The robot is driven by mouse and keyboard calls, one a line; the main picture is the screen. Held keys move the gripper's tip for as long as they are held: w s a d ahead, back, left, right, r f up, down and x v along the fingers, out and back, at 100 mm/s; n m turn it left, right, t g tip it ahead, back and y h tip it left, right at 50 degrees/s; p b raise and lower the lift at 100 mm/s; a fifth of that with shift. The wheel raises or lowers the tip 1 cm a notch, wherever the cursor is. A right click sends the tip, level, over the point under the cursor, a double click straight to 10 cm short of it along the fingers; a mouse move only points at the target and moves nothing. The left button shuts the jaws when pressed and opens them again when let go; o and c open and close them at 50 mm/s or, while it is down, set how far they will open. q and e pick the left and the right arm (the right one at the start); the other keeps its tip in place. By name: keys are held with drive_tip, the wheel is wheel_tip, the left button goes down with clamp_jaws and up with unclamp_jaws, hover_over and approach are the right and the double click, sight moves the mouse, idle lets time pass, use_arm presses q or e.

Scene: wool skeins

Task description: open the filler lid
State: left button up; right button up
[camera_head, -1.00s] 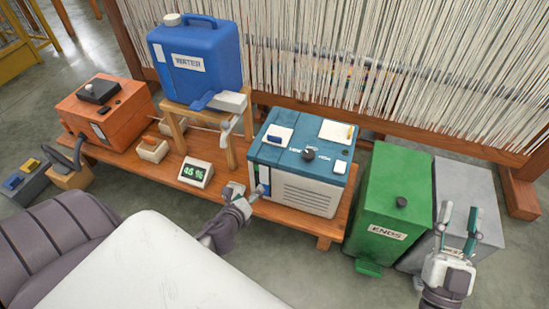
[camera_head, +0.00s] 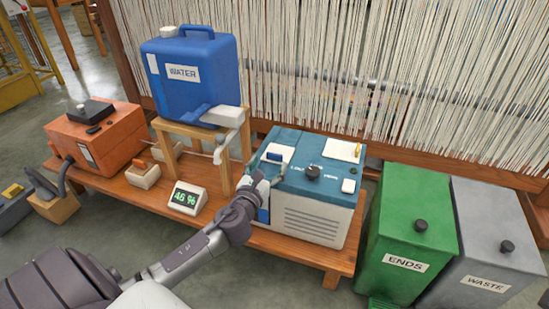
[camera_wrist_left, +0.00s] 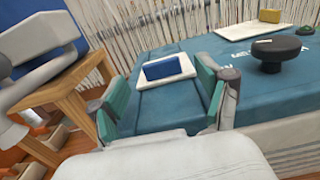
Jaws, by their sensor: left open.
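The white machine (camera_head: 308,217) with a teal top stands on the low wooden bench. A flat white lid with a blue grip (camera_head: 276,156), which seems to be the filler lid, lies level on its top at the left; it also shows in the left wrist view (camera_wrist_left: 166,70). My left gripper (camera_head: 267,178) is at the machine's near left top edge, just short of the lid. In the left wrist view its two teal fingers stand apart on either side of the lid, with nothing between them. My right gripper is out of view.
A black knob (camera_head: 312,172) and a white plate with a yellow piece (camera_head: 342,150) share the top. The blue water can (camera_head: 195,80) and its tap stand on a wooden stand close left. Green (camera_head: 407,230) and grey (camera_head: 490,240) bins stand right.

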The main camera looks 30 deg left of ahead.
sight(274, 155)
use_arm(q)
drive_tip(key=b+x, duration=0.1)
drive_tip(key=x, duration=0.4)
drive_tip(key=shift+w, duration=0.15)
clamp_jaws()
